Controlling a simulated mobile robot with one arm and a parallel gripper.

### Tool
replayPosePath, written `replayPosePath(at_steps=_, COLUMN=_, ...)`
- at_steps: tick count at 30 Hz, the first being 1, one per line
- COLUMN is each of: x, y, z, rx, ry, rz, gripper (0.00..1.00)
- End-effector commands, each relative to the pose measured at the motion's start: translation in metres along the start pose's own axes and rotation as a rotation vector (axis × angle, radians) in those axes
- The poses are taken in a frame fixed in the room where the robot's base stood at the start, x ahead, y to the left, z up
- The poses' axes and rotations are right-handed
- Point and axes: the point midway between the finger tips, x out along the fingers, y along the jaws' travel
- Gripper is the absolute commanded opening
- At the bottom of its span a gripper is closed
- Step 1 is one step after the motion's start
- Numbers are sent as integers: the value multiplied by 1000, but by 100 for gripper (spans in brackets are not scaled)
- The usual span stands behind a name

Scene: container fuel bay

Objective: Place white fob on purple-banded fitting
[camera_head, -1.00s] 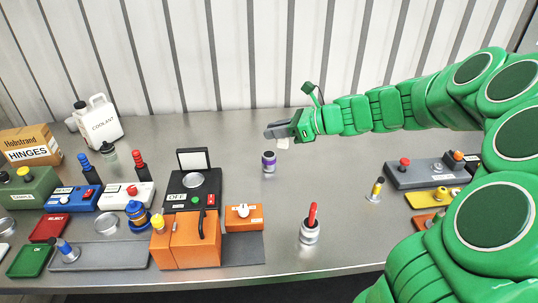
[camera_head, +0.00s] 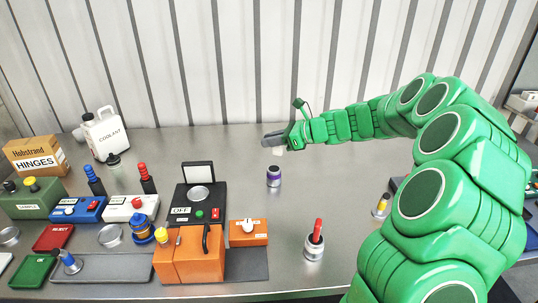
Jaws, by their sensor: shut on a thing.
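My gripper (camera_head: 274,140) is on the green arm that reaches in from the right. It is shut on the white fob (camera_head: 279,151), a small pale piece that shows just below the fingers and is partly hidden by them. The purple-banded fitting (camera_head: 274,177) is a small upright cylinder with a dark top, standing on the grey metal bench. In the picture the gripper and fob are above the fitting, with a gap between them. How far behind or in front of it they are I cannot tell for sure.
On the grey bench (camera_head: 330,175), a cup with a red-handled tool (camera_head: 314,241) stands in front. An orange box (camera_head: 188,255) and a black device with a raised lid (camera_head: 198,200) stand left. A white coolant jug (camera_head: 104,132) is at the back. Bench around the fitting is clear.

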Motion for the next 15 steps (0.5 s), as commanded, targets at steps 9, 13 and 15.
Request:
replayPosePath(at_steps=9, x=26, y=-23, z=-27, rx=4, ry=-1, rz=3, gripper=0)
replayPosePath(at_steps=13, x=32, y=-30, z=-34, rx=3, ry=0, rz=2, gripper=0)
replayPosePath(at_steps=15, x=34, y=-32, z=-36, rx=3, ry=0, rz=2, gripper=0)
